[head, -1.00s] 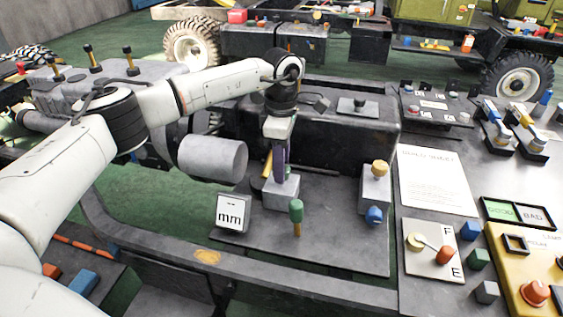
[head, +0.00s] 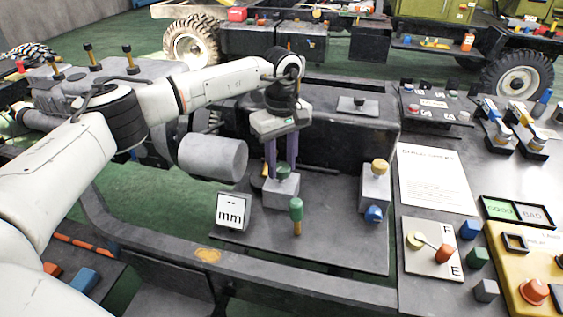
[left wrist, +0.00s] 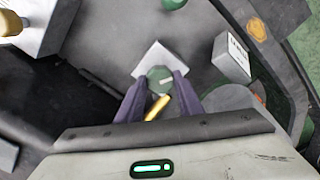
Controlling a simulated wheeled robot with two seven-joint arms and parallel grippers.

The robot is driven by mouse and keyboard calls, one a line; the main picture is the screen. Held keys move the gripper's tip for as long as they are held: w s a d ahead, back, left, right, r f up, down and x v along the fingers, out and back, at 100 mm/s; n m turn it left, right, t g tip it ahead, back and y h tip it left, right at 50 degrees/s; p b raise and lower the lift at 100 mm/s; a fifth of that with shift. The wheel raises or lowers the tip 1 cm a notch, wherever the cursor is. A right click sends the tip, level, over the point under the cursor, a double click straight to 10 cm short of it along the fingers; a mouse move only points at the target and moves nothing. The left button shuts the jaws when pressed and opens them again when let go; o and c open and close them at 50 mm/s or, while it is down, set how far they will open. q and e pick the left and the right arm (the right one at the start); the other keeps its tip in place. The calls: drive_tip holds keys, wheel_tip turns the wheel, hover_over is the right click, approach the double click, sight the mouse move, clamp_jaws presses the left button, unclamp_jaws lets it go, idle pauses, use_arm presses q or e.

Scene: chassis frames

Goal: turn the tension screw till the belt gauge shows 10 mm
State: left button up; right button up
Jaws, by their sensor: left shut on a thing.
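The tension screw has a round green head (head: 284,172) with a pale mark, on a grey block (head: 281,194); the head also shows in the left wrist view (left wrist: 159,76). My left gripper (head: 281,172) points down and is shut on this head, one purple finger on each side; its fingertips show in the left wrist view (left wrist: 160,84). The belt gauge (head: 231,212) stands left of the block; its white face reads "mm" with small dashes above, no number. Its box shows in the left wrist view (left wrist: 232,57). My right gripper is out of view.
A green-topped post (head: 296,210) stands in front of the block. A grey box with a yellow knob and a blue knob (head: 374,214) stands to the right. A grey cylinder (head: 213,157) lies behind the gauge. The plate between post and box is clear.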

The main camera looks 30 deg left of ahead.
sight(282, 167)
use_arm(q)
drive_tip(key=shift+w+r+m, duration=0.1)
drive_tip(key=shift+r+m, duration=0.05)
drive_tip(key=shift+m, duration=0.15)
drive_tip(key=o, duration=1.1)
drive_tip(key=shift+c, duration=0.2)
wheel_tip(282, 167, up, 10)
drive_tip(key=shift+r, duration=0.1)
